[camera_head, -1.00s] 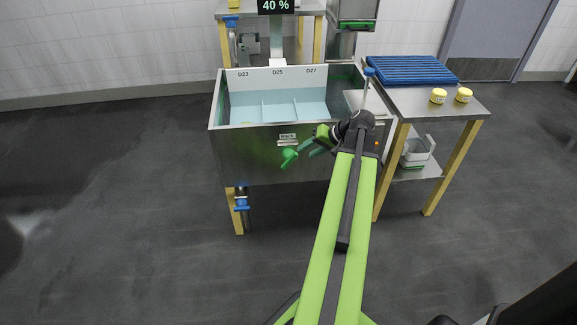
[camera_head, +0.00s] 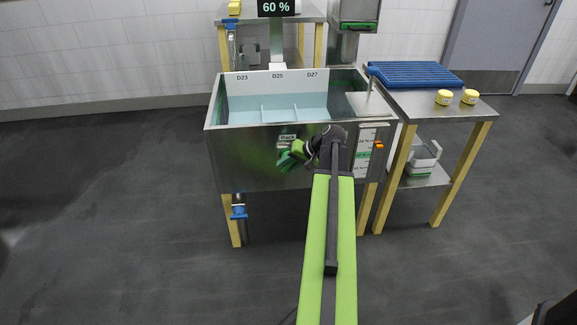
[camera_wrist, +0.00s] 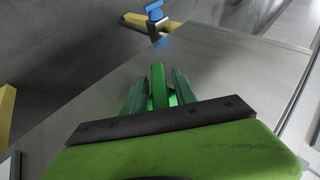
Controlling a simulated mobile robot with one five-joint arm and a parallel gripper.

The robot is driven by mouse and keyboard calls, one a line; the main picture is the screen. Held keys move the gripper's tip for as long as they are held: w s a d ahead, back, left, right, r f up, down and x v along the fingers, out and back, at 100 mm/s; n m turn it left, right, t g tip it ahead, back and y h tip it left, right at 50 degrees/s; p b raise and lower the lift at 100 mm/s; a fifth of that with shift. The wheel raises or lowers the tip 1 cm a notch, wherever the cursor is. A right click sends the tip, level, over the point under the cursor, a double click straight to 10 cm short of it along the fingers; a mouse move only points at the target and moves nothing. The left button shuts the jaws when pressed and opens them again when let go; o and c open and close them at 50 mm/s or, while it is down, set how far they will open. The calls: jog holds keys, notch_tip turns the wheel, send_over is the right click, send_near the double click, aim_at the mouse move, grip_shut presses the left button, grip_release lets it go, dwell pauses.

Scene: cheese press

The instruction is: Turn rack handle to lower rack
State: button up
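The green rack handle sits on the front of the steel vat (camera_head: 250,165), below the "Rack" label (camera_head: 288,137). In the wrist view the bright green handle (camera_wrist: 158,84) stands between the two darker green fingers of my gripper (camera_wrist: 159,92). The fingers flank it closely on both sides. I cannot tell whether they press on it. In the head view my gripper (camera_head: 292,158) is at the handle and mostly hides it. A display (camera_head: 276,7) above the vat reads 60 %.
The vat holds a pale blue divided interior (camera_head: 280,108). A blue valve (camera_head: 238,212) hangs below its left side. To the right stands a table with a blue rack mat (camera_head: 415,74) and two yellow tubs, one being this tub (camera_head: 444,97). The front floor is clear.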

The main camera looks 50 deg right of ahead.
grip_shut()
jog(key=shift+d, duration=0.2)
jog(key=shift+a+f+t+y+b, duration=0.1)
jog(key=shift+f+t+y+b, duration=0.25)
jog(key=shift+b, duration=0.7)
jog(key=t+y+b, duration=0.1)
jog(key=b, duration=0.2)
jog(key=shift+a+m+t+y, duration=0.1)
jog(key=shift+m+t+y, duration=0.15)
jog(key=shift+m, duration=0.15)
jog(key=b, duration=0.1)
jog(key=t+y+b, duration=0.1)
jog(key=b, duration=0.1)
jog(key=shift+a+r+m+t, duration=0.15)
jog(key=shift+r+m+t, duration=0.1)
jog(key=shift+m+t, duration=0.05)
jog(key=shift+r+t+y+b, duration=0.2)
jog(key=shift+t+y+b, duration=0.2)
jog(key=shift+b, duration=0.45)
jog(key=shift+a+r, duration=0.1)
jog(key=shift+o, duration=1)
grip_release()
jog(key=shift+w, duration=0.1)
jog(key=shift+r, duration=0.1)
